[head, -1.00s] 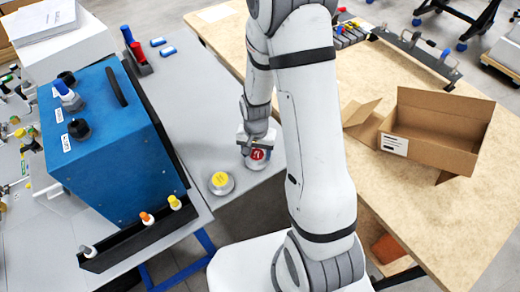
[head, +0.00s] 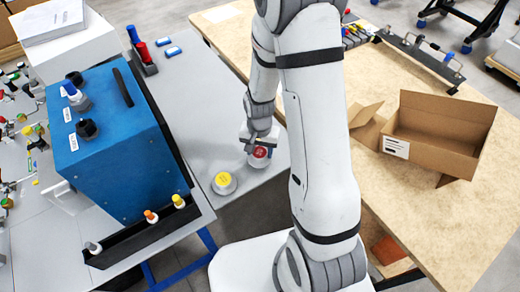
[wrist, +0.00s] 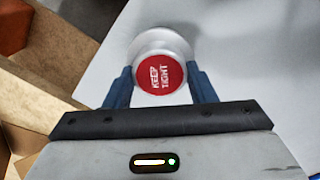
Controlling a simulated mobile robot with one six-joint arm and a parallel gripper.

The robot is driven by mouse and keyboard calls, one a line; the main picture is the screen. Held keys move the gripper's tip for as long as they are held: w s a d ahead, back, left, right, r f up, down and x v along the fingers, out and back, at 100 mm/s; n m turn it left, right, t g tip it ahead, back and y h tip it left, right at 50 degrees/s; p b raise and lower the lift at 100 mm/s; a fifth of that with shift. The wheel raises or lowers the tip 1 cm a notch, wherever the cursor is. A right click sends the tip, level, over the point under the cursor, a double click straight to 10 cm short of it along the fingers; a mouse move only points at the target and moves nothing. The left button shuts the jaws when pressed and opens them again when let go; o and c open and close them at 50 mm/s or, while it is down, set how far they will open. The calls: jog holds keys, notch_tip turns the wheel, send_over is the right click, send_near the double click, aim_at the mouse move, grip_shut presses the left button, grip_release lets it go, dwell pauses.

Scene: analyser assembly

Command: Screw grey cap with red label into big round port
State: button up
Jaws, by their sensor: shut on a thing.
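The grey cap with the red label (head: 260,153) is at the right edge of the grey bench in the head view. In the wrist view, this grey cap (wrist: 160,72) faces the camera, its red label reading "KEEP TIGHT". My gripper (wrist: 160,85) has one dark blue finger on each side of the cap and is shut on it. In the head view my gripper (head: 256,142) is just above the cap. I cannot tell whether the cap still touches the bench. Black and blue-topped fittings sit on the blue box (head: 120,165); I cannot make out which is the big round port.
A grey cap with a yellow label (head: 224,183) stands left of my gripper. A black rack (head: 140,232) with small bottles runs along the blue box's front. A red and blue tube stand (head: 145,60) is behind. An open cardboard box (head: 438,135) lies on the wooden table (head: 330,110).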

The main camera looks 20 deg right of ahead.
aim_at(260, 152)
jog(key=shift+r+p, duration=1.45)
jog(key=shift+r, duration=1.15)
jog(key=shift+s, duration=0.1)
